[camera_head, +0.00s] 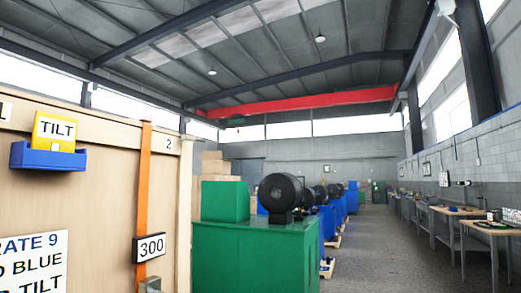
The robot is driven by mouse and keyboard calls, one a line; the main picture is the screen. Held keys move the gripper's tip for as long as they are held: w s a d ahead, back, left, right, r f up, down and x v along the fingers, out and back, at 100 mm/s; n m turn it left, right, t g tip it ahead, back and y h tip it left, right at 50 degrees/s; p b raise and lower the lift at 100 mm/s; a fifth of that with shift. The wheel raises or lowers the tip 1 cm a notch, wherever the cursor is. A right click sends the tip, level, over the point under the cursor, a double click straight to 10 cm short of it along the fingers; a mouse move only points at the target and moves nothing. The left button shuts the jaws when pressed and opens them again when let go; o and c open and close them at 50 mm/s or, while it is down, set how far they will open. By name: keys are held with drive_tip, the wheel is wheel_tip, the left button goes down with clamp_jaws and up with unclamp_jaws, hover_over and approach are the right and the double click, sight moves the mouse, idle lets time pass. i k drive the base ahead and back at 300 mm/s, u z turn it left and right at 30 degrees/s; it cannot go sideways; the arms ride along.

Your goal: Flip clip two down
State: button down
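A wooden crate (105,180) fills the left side of the view. A small white label "2" (168,143) is near its upper right corner, and another label is cut off at the left edge. An orange strap (145,190) runs down the crate beside the "2". A grey metal piece (150,285) shows at the strap's bottom, cut by the frame edge; I cannot tell whether it is the clip or how it is set. My gripper is not in view.
Workbenches (450,213) line the right wall; the aisle (385,255) is clear.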

sight(192, 140)
drive_tip(key=i, duration=1.25)
drive_tip(key=u, duration=0.5)
